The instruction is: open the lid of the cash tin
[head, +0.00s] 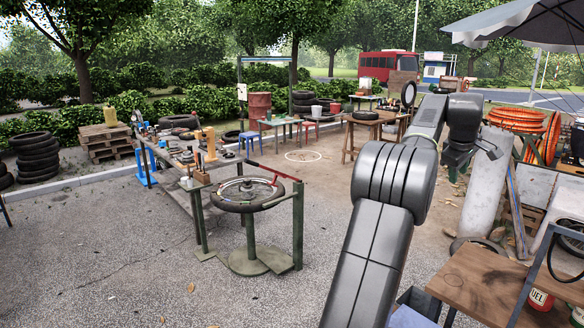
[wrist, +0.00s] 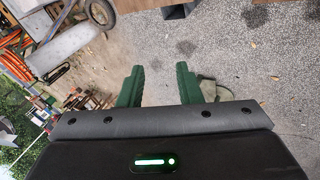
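I cannot make out the cash tin in either view; several small items on the tables are too small to tell apart. My gripper (head: 474,155) is at the end of my raised arm, right of centre in the head view. In the wrist view its two green fingers (wrist: 160,82) stand well apart with only bare ground showing between them. The gripper is open and empty and touches nothing.
A long workbench (head: 178,163) with tools stands left of centre, behind a tyre stand (head: 248,193). A brown table (head: 490,285) is at the near right. Stacked tyres (head: 36,155) stand far left. The gravel (head: 110,260) at front left is clear.

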